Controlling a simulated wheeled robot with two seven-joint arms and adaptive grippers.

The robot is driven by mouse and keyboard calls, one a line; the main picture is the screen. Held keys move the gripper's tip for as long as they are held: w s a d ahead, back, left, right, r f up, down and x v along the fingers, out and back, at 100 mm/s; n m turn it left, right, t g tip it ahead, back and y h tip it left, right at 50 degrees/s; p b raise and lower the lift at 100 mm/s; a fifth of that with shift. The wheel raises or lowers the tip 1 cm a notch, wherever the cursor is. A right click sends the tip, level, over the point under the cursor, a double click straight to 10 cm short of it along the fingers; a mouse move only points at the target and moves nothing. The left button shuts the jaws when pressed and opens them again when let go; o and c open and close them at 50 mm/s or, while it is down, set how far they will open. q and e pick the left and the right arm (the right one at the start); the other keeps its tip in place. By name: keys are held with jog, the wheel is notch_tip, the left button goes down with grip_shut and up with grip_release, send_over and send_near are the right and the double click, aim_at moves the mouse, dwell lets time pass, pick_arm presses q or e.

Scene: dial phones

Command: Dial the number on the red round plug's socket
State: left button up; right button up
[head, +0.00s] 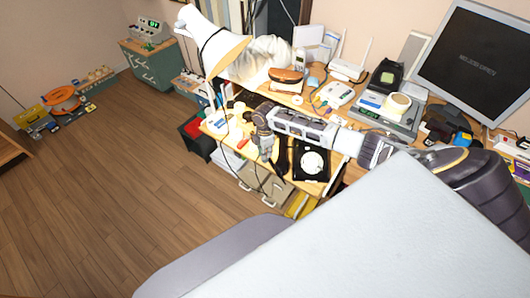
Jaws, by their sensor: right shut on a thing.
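A black dial phone (313,164) with a white round dial sits on the wooden desk, right of my right gripper. My right gripper (265,152) points down over the desk, its arm coming in from the right. It is shut on what looks like the phone's dark curved handset (281,158), though the contact is hard to make out. A small red item (242,143) lies left of the gripper; I cannot tell if it is a plug. No socket or number is readable. My left gripper is not in view.
A white lamp (212,45) stands over the desk's left part. A burger-like phone (286,79), a scale-like device (387,112) and a monitor (475,60) crowd the back. A green cabinet (150,66) stands far left.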

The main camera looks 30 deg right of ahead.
jog(key=shift+f, duration=0.25)
jog(key=o, duration=0.5)
jog(key=shift+o, duration=1.6)
jog(key=shift+r, duration=0.1)
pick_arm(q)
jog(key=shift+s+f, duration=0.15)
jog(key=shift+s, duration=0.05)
pick_arm(e)
jog(key=shift+w+r, duration=0.1)
jog(key=shift+r, duration=5.8)
